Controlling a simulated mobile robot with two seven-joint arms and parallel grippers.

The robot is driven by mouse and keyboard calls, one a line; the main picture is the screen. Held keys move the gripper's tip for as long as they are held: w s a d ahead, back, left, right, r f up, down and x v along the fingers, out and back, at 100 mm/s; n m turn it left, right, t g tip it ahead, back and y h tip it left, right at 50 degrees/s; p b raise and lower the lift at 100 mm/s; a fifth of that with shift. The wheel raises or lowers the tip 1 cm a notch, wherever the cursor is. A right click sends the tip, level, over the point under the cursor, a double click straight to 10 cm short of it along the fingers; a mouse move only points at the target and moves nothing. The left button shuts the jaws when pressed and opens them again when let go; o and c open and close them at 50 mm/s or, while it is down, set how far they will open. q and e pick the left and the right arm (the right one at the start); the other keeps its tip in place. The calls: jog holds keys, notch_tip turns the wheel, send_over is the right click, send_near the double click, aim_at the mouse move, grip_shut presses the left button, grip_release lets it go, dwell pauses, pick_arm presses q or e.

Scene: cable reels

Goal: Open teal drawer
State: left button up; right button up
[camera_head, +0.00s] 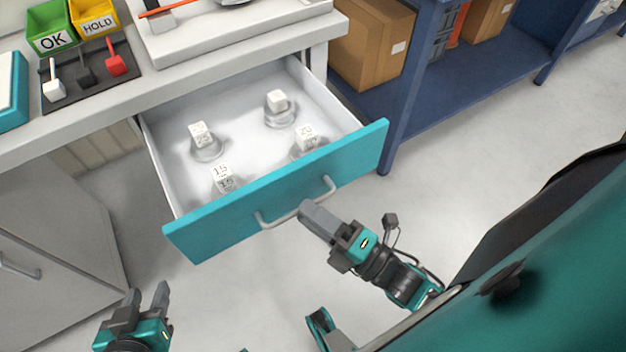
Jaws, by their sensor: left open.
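The teal drawer (205,230) is pulled well out from under the white bench, and its pale interior shows. Its light bar handle (329,188) runs along the teal front. My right gripper (306,212) is at the middle of the handle, its fingertips overlapping the bar. The fingers look close together, but I cannot tell if they are shut on the bar. My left gripper (146,297) is low at the left, open and empty, apart from the drawer.
Several white numbered blocks on round bases, such as this one (199,133), stand in the drawer. A grey cabinet (60,255) is at the left. A blue shelf (455,85) with boxes (372,45) stands at the right. Floor right of the drawer is clear.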

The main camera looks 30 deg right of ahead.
pick_arm(q)
jog(key=shift+d+f, duration=0.1)
jog(key=shift+f, duration=0.1)
pick_arm(e)
jog(key=v, duration=1.2)
jog(key=shift+s+d, duration=0.2)
jog(key=shift+s, duration=0.15)
jog(key=shift+f, duration=0.1)
